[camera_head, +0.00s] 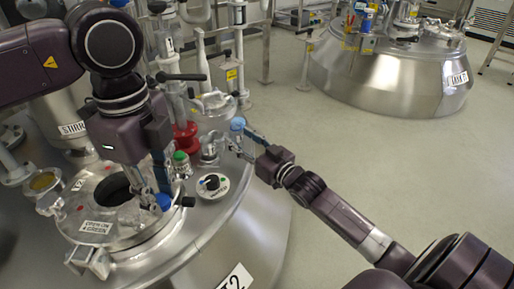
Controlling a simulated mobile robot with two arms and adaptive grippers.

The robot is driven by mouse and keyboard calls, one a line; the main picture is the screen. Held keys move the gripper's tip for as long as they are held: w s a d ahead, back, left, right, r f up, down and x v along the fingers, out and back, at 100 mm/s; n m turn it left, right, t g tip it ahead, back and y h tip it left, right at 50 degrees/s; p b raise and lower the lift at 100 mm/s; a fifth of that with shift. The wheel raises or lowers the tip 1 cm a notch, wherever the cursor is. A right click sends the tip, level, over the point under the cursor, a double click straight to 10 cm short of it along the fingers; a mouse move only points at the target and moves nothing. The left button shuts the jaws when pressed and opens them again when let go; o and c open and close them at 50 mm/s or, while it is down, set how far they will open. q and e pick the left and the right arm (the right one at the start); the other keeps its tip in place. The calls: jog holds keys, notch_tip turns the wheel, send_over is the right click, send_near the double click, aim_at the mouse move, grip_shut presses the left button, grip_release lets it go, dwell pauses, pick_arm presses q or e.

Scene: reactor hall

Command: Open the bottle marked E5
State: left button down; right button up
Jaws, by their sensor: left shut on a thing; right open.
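My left gripper (160,185) points down over the left vessel, beside its round opening. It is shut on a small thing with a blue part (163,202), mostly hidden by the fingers. My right gripper (240,143) reaches in from the lower right and is open. Its fingers are close to a blue-capped bottle (238,124) near the vessel's right edge; I cannot tell whether they touch it. A clear bottle with a green cap (181,159) stands upright between the grippers. I cannot read E5 on any bottle.
The steel vessel (240,225) carries a round opening (112,189), a round dial-like plate (213,186), a red-based fitting (186,135) and several pipes crowding the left gripper. Another steel vessel (390,85) stands at the back right. Open floor (420,160) lies on the right.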

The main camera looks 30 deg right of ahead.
aim_at(161, 200)
pick_arm(q)
notch_tip(161, 200, up, 4)
jog(key=p, duration=0.3)
jog(key=shift+f, duration=0.1)
pick_arm(e)
jog(key=s+d, duration=0.1)
jog(key=s, duration=0.8)
jog(key=shift+s+d, duration=0.15)
